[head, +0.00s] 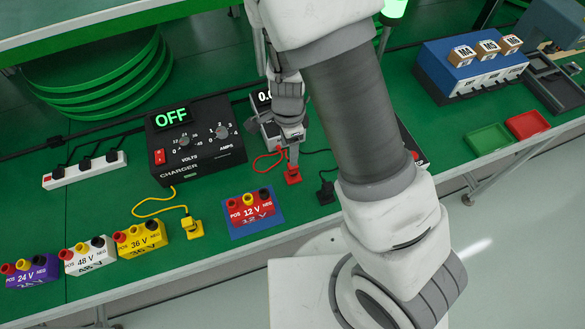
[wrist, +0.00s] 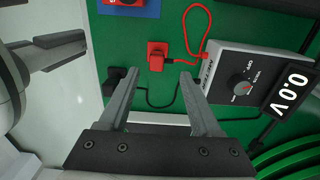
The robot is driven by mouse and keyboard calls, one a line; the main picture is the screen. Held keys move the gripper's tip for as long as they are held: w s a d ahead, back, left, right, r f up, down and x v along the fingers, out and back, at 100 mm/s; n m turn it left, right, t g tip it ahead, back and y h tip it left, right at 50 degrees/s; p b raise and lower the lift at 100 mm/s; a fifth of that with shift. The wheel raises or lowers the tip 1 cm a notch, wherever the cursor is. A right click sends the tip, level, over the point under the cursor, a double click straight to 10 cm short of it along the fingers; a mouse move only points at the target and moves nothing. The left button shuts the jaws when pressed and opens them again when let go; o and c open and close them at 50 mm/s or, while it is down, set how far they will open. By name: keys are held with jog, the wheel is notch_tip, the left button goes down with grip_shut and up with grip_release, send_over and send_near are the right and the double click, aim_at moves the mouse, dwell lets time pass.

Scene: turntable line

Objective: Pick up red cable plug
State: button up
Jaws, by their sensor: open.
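The red cable plug (head: 292,176) lies on the green bench, just below my gripper (head: 291,152) in the head view. In the wrist view the red plug (wrist: 156,56) sits a little beyond the fingertips, roughly centred between them. My gripper (wrist: 158,75) is open with nothing between its fingers. A red cable (wrist: 190,28) loops from the plug to the meter (wrist: 238,82), which reads 0.0 V. My arm partly hides the meter in the head view.
A black plug (head: 326,192) lies right of the red plug, its cable running behind my gripper. A red 12 V battery (head: 252,206) stands on a blue mat to the left. A charger (head: 195,138) reading OFF stands behind it. A yellow plug (head: 191,226) lies further left.

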jog(key=f, duration=0.3)
jog(key=d+f+b, duration=0.1)
jog(key=f, duration=0.1)
jog(key=shift+s+f, duration=0.15)
jog(key=shift+f, duration=0.6)
grip_shut()
